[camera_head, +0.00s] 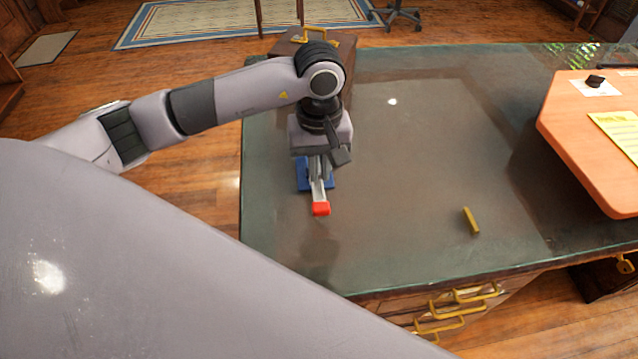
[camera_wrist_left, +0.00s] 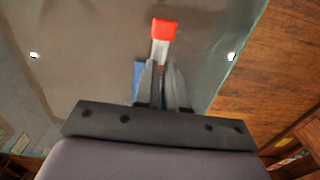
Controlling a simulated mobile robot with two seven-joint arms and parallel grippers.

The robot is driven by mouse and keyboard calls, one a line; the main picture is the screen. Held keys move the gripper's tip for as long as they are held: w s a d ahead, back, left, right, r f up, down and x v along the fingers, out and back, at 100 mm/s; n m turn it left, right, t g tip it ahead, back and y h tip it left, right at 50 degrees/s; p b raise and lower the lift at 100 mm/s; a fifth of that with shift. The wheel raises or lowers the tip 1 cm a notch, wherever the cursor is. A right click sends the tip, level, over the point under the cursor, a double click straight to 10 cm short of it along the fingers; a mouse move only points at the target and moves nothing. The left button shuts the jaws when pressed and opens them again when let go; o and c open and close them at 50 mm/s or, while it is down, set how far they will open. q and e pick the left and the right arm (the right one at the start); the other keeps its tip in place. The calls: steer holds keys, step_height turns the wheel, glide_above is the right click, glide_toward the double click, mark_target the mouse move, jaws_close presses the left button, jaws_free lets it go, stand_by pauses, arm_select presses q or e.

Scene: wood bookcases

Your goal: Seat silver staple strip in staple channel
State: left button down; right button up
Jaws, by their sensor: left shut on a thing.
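My left gripper (camera_head: 318,178) points down over the left part of the dark green desktop. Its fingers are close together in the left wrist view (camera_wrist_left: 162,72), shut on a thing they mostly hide. A silver channel-like bar (camera_head: 318,191) with a red end (camera_head: 320,208) sticks out in front of the fingers. It also shows in the left wrist view (camera_wrist_left: 161,48). A blue part (camera_head: 302,174) shows beside and behind the fingers, probably of the same stapler. I cannot make out a separate silver strip between the fingers. My right gripper is not in view.
A small brass-coloured strip (camera_head: 471,220) lies alone on the desktop (camera_head: 410,200) to the right. An orange-brown board (camera_head: 590,130) with papers covers the right end. A brown box with a gold handle (camera_head: 316,35) stands behind my left arm. The desk's middle is clear.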

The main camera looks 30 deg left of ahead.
mark_target(318, 199)
arm_select(q)
step_height(318, 199, down, 6)
steer(key=shift+s+r, duration=0.1)
steer(key=shift+s+f+b, duration=0.1)
steer(key=shift+f+b, duration=0.25)
steer(key=shift+f, duration=0.2)
steer(key=c, duration=1.3)
jaws_free()
steer(key=shift+o, duration=0.4)
steer(key=shift+a, duration=0.1)
steer(key=shift+r, duration=0.1)
steer(key=shift+r+p, duration=0.15)
steer(key=shift+p, duration=0.25)
steer(key=shift+r, duration=0.4)
steer(key=r, duration=0.6)
steer(key=r+b, duration=0.1)
steer(key=r, duration=0.4)
steer(key=shift+w+r, duration=0.2)
steer(key=shift+r, duration=0.2)
